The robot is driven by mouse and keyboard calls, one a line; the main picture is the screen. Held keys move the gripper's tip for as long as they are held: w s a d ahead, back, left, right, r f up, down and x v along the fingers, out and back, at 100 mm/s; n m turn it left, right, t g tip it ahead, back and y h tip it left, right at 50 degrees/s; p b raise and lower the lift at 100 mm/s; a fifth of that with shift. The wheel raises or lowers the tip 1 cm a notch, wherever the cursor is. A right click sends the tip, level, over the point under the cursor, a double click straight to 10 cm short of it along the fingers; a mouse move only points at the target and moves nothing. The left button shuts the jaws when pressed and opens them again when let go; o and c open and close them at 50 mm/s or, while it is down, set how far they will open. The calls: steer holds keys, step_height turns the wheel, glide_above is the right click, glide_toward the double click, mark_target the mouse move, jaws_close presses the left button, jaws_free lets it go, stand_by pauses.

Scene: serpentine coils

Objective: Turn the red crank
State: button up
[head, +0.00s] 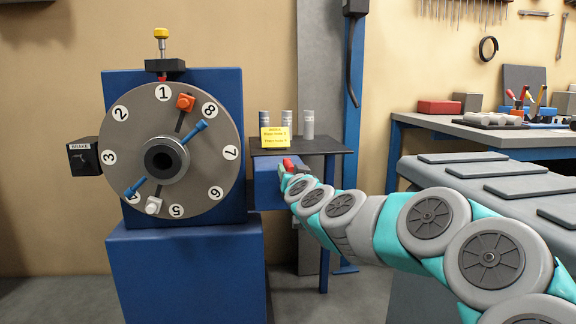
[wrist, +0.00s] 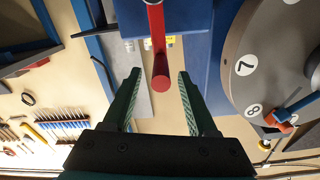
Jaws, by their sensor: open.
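The red crank (head: 289,164) shows as a small red grip at the right side of the blue machine, partly hidden by my arm. In the wrist view, the red crank (wrist: 160,65) is a red bar with its round end facing me. My gripper (wrist: 158,74) is open, with one finger on each side of the bar's end. I see gaps between bar and fingers. In the head view my gripper (head: 284,172) is small and close to the blue housing (head: 267,185); its fingers are mostly hidden.
A grey numbered dial (head: 205,120) with blue pegs and an orange block stands left of the crank. A grey stepped bench (head: 480,185) is at right.

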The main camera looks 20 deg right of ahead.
mark_target(288, 164)
steer(key=shift+x, duration=2.95)
steer(key=shift+f, duration=0.1)
jaws_close()
